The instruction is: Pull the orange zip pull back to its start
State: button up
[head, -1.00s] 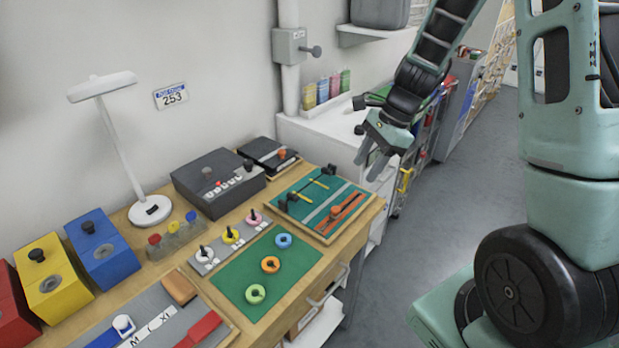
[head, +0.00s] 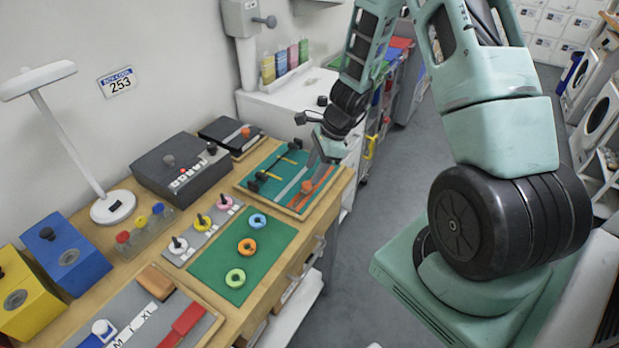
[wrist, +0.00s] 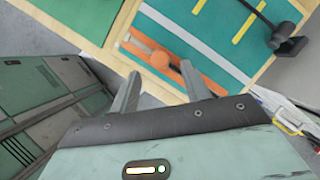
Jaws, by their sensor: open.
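The orange zip pull (head: 307,186) is a small round knob on an orange strip along the front right edge of the teal board (head: 262,166). In the wrist view the zip pull (wrist: 160,59) sits nearer the strip's left end, with a pale grey strip beside it. My gripper (head: 318,160) is open and empty. It hangs above the board's right part, close to the zip pull. In the wrist view my fingertips (wrist: 157,80) are spread, and the zip pull shows between and slightly beyond them. Contact with it cannot be told.
The teal board also carries black fittings and yellow marks (wrist: 249,27). A green mat with three rings (head: 210,262) lies to its left. A dark control box (head: 180,170) stands behind. A white cabinet (head: 265,110) is beyond. Open floor (head: 400,170) lies right of the bench.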

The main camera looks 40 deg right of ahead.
aim_at(307, 184)
jog(key=shift+x, duration=2)
grip_shut()
jog(key=a+b, duration=0.1)
jog(key=a, duration=0.1)
jog(key=s+a+b, duration=0.1)
jog(key=a+b, duration=0.1)
jog(key=shift+s+f, duration=0.1)
jog(key=shift+s, duration=0.1)
jog(key=shift+s+a, duration=0.2)
jog(key=shift+a, duration=0.05)
grip_release()
jog(key=shift+a, duration=0.1)
